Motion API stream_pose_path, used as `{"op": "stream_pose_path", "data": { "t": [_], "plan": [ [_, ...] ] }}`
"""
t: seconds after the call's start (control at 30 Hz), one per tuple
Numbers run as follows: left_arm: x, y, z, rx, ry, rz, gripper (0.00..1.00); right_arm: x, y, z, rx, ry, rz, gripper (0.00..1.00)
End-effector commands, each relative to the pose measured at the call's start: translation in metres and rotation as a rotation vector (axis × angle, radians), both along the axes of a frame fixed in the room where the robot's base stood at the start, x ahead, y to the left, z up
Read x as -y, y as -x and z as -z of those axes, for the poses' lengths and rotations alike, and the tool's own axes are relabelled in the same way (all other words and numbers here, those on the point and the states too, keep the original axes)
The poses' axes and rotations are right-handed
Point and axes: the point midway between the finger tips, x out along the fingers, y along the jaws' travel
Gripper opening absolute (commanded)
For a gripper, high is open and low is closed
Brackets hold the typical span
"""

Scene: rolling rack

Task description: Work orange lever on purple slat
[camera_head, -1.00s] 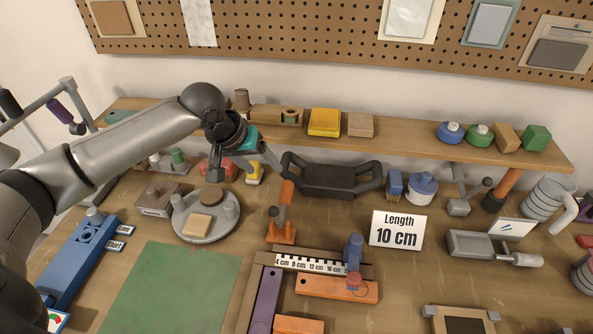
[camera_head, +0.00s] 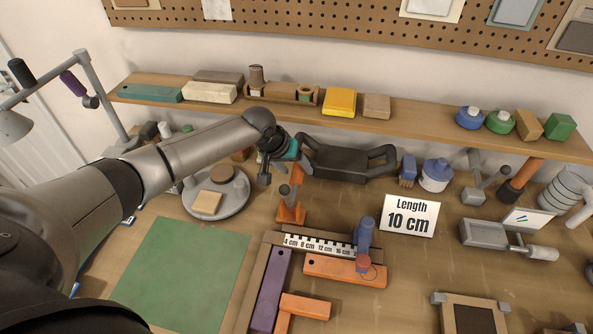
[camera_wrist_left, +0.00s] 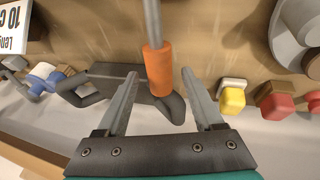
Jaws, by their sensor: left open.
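The orange lever grip (camera_wrist_left: 158,68) sits on a grey rod (camera_wrist_left: 152,20) and shows between the two fingertips in the left wrist view. My left gripper (camera_wrist_left: 160,78) is open around it, with gaps on both sides. In the head view my left gripper (camera_head: 284,172) is above the clamp's orange base (camera_head: 290,213), and the upper lever is partly hidden behind it. The purple slat (camera_head: 269,290) lies in the corner frame (camera_head: 252,281), in front of the clamp. My right gripper is not in view.
A dark two-handled tray (camera_head: 340,163) lies just behind the lever. A ruler (camera_head: 318,245), an orange slat (camera_head: 345,269) and a blue clamp (camera_head: 364,236) are in front. A round grey tray (camera_head: 233,201) stands left. The green mat (camera_head: 180,270) is clear.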

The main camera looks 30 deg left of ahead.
Motion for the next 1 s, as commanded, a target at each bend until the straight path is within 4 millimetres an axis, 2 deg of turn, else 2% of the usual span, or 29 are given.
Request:
{"op": "stream_pose_path", "data": {
  "t": [0.2, 0.5, 1.0],
  "plan": [
    [0.0022, -0.0054, 0.0107, 0.001, 0.0, 0.001, 0.69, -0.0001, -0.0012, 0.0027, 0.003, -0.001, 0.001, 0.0],
    [0.0023, -0.0057, 0.0115, 0.0, 0.0, 0.001, 0.69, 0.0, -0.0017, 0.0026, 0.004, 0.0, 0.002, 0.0],
    [0.0019, -0.0054, 0.0115, 0.0, 0.0, 0.0, 0.12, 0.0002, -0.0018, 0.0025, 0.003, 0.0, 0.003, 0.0]
  ]
}}
